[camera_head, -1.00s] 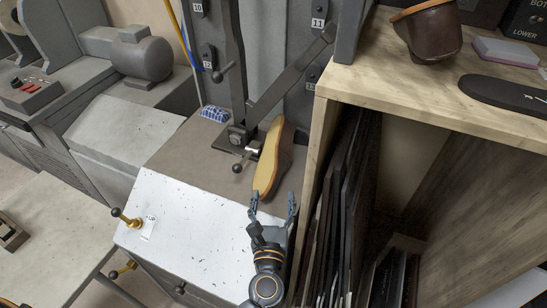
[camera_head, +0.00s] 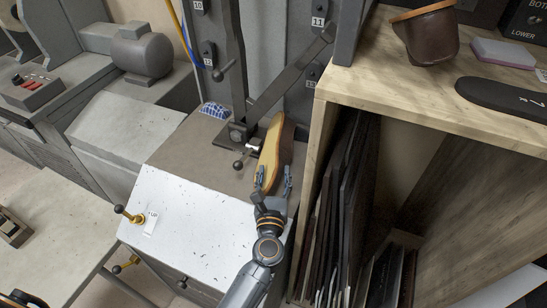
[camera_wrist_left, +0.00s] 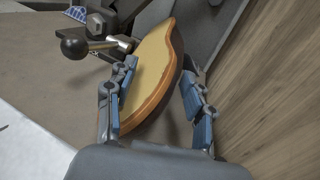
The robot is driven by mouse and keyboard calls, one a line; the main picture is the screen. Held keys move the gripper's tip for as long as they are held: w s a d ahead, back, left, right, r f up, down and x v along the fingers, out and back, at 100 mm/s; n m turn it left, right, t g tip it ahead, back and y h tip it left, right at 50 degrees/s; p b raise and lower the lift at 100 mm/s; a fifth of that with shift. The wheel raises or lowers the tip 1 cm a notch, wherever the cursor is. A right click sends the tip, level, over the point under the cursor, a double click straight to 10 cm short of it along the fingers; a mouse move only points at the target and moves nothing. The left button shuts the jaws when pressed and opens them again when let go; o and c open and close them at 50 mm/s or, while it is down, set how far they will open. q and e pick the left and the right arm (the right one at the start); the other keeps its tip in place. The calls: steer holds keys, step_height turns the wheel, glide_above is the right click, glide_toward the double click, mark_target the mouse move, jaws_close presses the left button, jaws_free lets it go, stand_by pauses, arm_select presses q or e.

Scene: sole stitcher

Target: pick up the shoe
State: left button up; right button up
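The shoe (camera_head: 274,152) has a tan sole and a brown upper. It stands on its side on the grey-brown top of the stitching machine, close to the wooden shelf, sole facing left. My left gripper (camera_head: 273,180) is open at the near end of the shoe, with one finger on each side. In the left wrist view, the shoe (camera_wrist_left: 152,72) lies between the two open fingers (camera_wrist_left: 160,95). A gap shows between the right finger and the shoe; the left finger is close to the sole edge, and I cannot tell if it touches. My right gripper is not in view.
A ball-ended lever (camera_head: 238,165) and the machine's metal arm (camera_head: 290,82) are close to the shoe's left and far side. The wooden shelf (camera_head: 400,100) rises just to the right. A brown leather shoe part (camera_head: 428,36) sits on it. The white machine top (camera_head: 190,215) is mostly clear.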

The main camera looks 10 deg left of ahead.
arm_select(q)
steer(key=c, duration=0.8)
steer(key=shift+r+p, duration=0.6)
steer(key=shift+r, duration=0.15)
jaws_close()
step_height(320, 180, up, 3)
steer(key=shift+f+p, duration=0.1)
steer(key=shift+p, duration=1.1)
steer(key=shift+s+d+f+b, duration=0.1)
steer(key=shift+s+f+b, duration=0.15)
steer(key=shift+s, duration=0.3)
steer(key=shift+s+d+f+b, duration=0.1)
steer(key=shift+s+f+b, duration=0.15)
steer(key=shift+s, duration=0.3)
steer(key=s+d+b, duration=0.2)
steer(key=s+b, duration=0.1)
steer(key=s, duration=1.2)
steer(key=shift+s+r+b, duration=0.15)
steer(key=shift+s+b, duration=0.15)
steer(key=shift+s, duration=0.05)
